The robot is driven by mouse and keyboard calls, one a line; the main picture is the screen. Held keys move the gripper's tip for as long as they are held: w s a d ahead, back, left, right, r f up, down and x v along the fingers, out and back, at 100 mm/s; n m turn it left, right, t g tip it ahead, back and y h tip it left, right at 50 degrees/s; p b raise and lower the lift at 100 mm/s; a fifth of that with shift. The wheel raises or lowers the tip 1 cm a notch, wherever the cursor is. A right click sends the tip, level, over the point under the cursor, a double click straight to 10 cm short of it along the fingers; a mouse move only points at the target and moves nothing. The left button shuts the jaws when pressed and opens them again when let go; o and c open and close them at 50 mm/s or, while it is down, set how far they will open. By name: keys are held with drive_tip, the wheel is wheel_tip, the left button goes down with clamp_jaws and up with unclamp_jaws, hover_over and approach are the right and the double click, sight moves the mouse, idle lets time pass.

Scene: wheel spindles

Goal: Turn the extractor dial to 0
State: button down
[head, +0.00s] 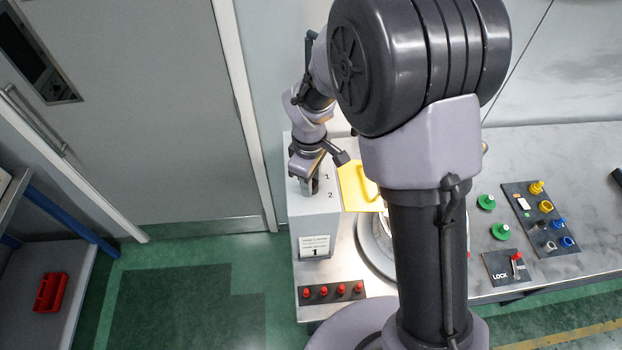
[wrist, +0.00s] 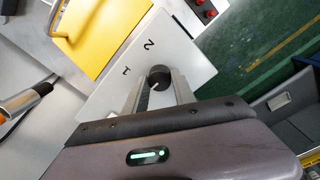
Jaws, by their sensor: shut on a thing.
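The extractor dial (wrist: 160,76) is a small black round knob on the light grey top of a box (wrist: 181,48). The numbers 1 and 2 are printed beside it in the wrist view; no 0 is visible there. A small pale mark shows on the knob's lower-left side, pointing away from the 2. My gripper (head: 311,185) points down onto the box top in the head view, with its fingers on both sides of the dial, shut on it. In the head view the gripper hides the dial, while the box (head: 314,216) shows a front label with a 1.
A yellow panel with a handle (head: 356,187) lies right beside the box. A strip of several red knobs (head: 332,292) is at the bench front. Green knobs, a panel of coloured connectors (head: 540,221) and a LOCK switch plate (head: 508,266) are on the right. Green floor lies to the left.

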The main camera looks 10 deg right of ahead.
drive_tip(key=c, duration=1)
unclamp_jaws()
drive_tip(key=shift+c, duration=0.2)
wheel_tip(320, 180, up, 17)
drive_tip(key=p, duration=0.2)
drive_tip(key=shift+s+a+r, duration=0.2)
drive_tip(key=shift+s, duration=0.1)
drive_tip(key=s+d+f+m+t+y+b, duration=0.1)
drive_tip(key=s+d+f+m+t+b, duration=0.1)
drive_tip(key=s+f+m+b, duration=0.6)
drive_tip(key=s+d+f+m+t+y+b, duration=0.1)
drive_tip(key=s+d+f+m+t+b, duration=0.2)
drive_tip(key=b, duration=1.7)
drive_tip(key=s+f+m, duration=0.4)
drive_tip(key=s+f, duration=0.4)
drive_tip(key=f, duration=0.3)
drive_tip(key=shift+d+m+b, duration=0.35)
drive_tip(key=shift+m, duration=0.05)
